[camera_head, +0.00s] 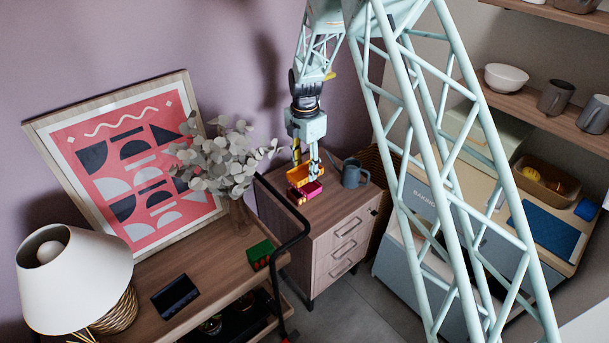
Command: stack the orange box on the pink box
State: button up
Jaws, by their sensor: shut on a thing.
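The pink box (311,191) sits on the wooden top of a small drawer cabinet, near its left side. The orange box (299,176) is directly above the pink box, and it looks slightly tilted. My gripper (306,164) points down from above and is shut on the orange box. At this size I cannot tell whether the orange box touches the pink box or hangs just over it. The fingers hide part of the orange box.
A grey mug (351,174) stands close to the right of the boxes on the cabinet (330,213). A small yellow-and-pink thing (294,194) lies by the pink box. A plant (222,158), a lamp (75,275) and a green box (260,254) stand on the sideboard at left.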

aim_at(304, 173)
jog(key=shift+w, duration=0.15)
jog(key=shift+w+a+f, duration=0.1)
jog(key=shift+w, duration=0.1)
jog(key=shift+f+b, duration=0.35)
jog(key=shift+f, duration=1.3)
jog(key=shift+f, duration=0.15)
jog(key=o, duration=0.9)
jog(key=shift+r+p, duration=0.75)
jog(key=shift+r, duration=5.4)
